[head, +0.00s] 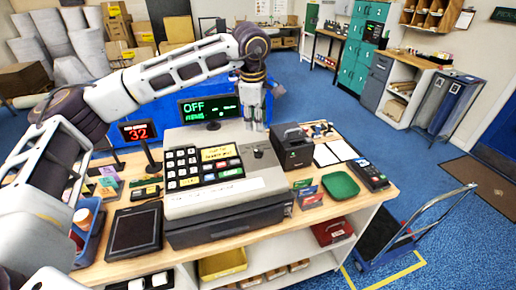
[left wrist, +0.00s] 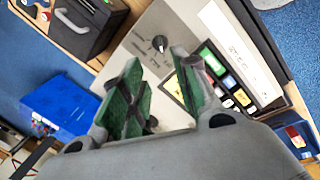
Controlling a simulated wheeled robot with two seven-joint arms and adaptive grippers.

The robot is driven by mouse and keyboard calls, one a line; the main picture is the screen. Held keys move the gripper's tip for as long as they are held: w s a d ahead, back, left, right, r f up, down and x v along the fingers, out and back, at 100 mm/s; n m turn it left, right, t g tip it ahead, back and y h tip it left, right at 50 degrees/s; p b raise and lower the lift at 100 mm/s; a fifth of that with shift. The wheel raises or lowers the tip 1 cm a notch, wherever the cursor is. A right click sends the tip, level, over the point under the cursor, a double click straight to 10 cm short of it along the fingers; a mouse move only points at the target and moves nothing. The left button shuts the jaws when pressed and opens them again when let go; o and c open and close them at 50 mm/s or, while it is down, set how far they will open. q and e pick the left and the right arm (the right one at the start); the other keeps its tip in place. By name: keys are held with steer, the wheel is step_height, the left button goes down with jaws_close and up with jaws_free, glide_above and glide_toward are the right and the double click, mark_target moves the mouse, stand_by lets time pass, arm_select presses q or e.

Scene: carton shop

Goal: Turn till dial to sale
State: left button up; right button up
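The grey till (head: 222,178) stands on the wooden counter, with a keypad on its sloping top. Its display (head: 210,109) reads OFF in green. The small black dial (head: 258,152) sits on the right part of the till's top; it also shows in the left wrist view (left wrist: 159,43), just beyond my fingertips, with a pale pointer mark. My left gripper (head: 254,126) points down over the till's back right, behind the dial. In the left wrist view, the green-padded fingers (left wrist: 157,75) are apart with nothing between them. My right gripper is out of view.
A black printer box (head: 293,148) stands right of the till, close to my left gripper. A green tray (head: 340,185), card reader (head: 369,174) and clipboard (head: 335,153) lie further right. A red number display (head: 137,132) and tablet (head: 134,231) are left.

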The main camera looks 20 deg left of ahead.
mark_target(258, 151)
arm_select(q)
steer(key=f+p, duration=0.1)
steer(key=f, duration=0.3)
steer(key=w+f+p, duration=0.1)
steer(key=f, duration=0.3)
steer(key=w+f+p, duration=0.1)
steer(key=f, duration=0.4)
steer(key=shift+w+a+f, duration=0.1)
steer(key=shift+w, duration=0.15)
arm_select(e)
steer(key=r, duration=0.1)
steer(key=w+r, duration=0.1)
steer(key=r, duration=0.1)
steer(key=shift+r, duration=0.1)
arm_select(q)
steer(key=shift+c, duration=0.2)
jaws_close()
